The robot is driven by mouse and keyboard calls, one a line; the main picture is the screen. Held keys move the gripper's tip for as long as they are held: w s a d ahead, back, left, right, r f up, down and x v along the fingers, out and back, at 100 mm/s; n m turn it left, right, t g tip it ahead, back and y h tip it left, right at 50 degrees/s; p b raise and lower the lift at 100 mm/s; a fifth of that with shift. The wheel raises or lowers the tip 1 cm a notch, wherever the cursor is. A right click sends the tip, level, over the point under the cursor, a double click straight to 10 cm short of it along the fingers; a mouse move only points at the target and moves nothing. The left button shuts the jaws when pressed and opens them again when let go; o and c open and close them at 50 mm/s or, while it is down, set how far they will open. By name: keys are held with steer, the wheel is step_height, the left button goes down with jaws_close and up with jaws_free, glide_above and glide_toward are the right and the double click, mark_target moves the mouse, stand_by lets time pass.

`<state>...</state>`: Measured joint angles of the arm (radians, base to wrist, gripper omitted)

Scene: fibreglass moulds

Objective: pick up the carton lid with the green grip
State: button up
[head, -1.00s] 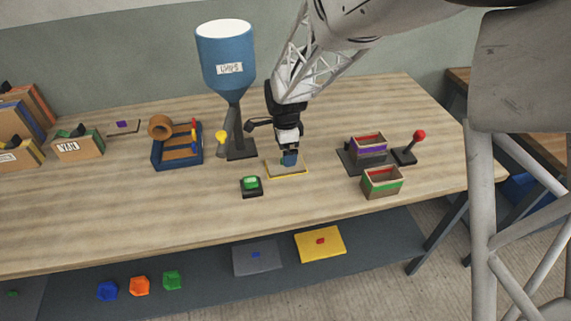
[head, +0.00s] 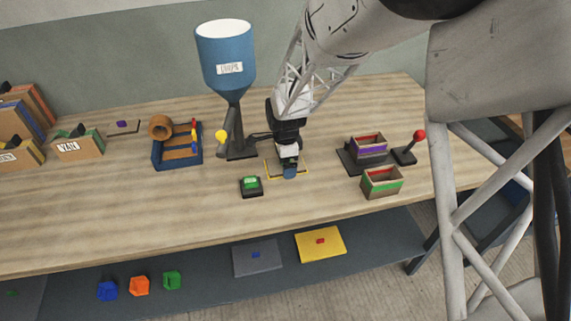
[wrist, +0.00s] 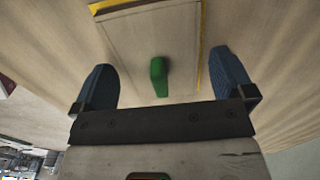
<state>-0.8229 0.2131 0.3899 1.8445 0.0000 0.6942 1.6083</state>
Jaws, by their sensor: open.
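The carton lid (wrist: 150,35) is a flat tan board with an upright green grip (wrist: 159,77) near its middle. It lies on the bench inside a yellow outline (head: 270,177). In the head view my gripper largely hides the lid and its green grip. My gripper (head: 289,172) is low over the outlined spot, pointing down. In the wrist view its two blue fingers stand apart, one on each side of the green grip, with a clear gap on both sides. The fingers hold nothing.
A black box with a green button (head: 251,184) sits just front-left. A blue hopper (head: 226,60) on a dark stand rises behind-left. Open cartons (head: 382,183) and a red-knobbed lever (head: 419,136) stand to the right. A blue tray (head: 176,160) is farther left.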

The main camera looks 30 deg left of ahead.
steer(key=shift+c, duration=0.5)
steer(key=c, duration=0.7)
steer(key=shift+c, duration=0.2)
steer(key=shift+r, duration=0.1)
steer(key=shift+r, duration=0.7)
step_height(320, 180, up, 2)
steer(key=shift+r, duration=0.1)
steer(key=s+d, duration=0.3)
steer(key=s+d+r, duration=0.1)
steer(key=s+d, duration=0.7)
steer(key=shift+d+r, duration=0.15)
steer(key=shift+d, duration=0.1)
